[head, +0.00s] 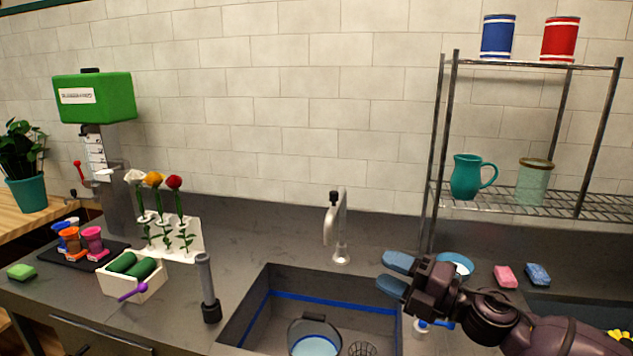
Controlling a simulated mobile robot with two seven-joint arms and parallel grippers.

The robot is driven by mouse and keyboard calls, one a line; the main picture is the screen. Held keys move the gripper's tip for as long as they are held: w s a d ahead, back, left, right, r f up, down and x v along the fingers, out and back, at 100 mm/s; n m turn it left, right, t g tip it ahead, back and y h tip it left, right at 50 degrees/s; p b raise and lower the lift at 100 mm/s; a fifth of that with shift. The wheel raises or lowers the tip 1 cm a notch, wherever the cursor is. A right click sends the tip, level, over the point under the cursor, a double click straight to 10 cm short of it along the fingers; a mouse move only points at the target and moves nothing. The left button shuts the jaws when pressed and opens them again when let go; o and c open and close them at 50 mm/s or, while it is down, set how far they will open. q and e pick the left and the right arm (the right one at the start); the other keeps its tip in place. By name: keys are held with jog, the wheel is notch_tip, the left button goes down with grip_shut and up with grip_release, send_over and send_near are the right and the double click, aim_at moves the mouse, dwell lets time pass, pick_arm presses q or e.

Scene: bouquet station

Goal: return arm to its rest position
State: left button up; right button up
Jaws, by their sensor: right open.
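My right gripper (396,273) is in the head view, right of centre, with its arm coming in from the lower right corner. Its two blue fingertips are apart with nothing between them. It hovers over the right rim of the sink (258,310), to the right of the faucet (340,230). My left gripper and left arm are not in the picture.
A pot (314,335) stands in the sink. A blue bowl (457,264) sits behind my right gripper, partly hidden by it. A wire shelf (600,204) rises behind, holding a teal pitcher (466,178) and a jar (532,183). Flowers stand in a white rack (188,240) at left.

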jog(key=s+d+f+m+t+h, duration=0.25)
jog(key=d+f+m+h, duration=0.3)
jog(key=f+m, duration=0.35)
jog(key=s+d+f+m+t+h, duration=0.2)
jog(key=d+f+m+t+h, duration=0.15)
jog(key=f+m+h, duration=0.65)
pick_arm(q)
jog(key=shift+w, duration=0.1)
pick_arm(e)
jog(key=s+d+f+m+g, duration=0.2)
jog(key=s+f+m, duration=0.3)
jog(key=s, duration=0.5)
jog(key=s+d+f+m+g+h, duration=0.1)
jog(key=s+d+f+m+g, duration=0.2)
jog(key=s+f, duration=0.7)
jog(key=shift+s+d+m, duration=0.25)
jog(key=shift+d+m, duration=0.05)
jog(key=shift+m, duration=0.7)
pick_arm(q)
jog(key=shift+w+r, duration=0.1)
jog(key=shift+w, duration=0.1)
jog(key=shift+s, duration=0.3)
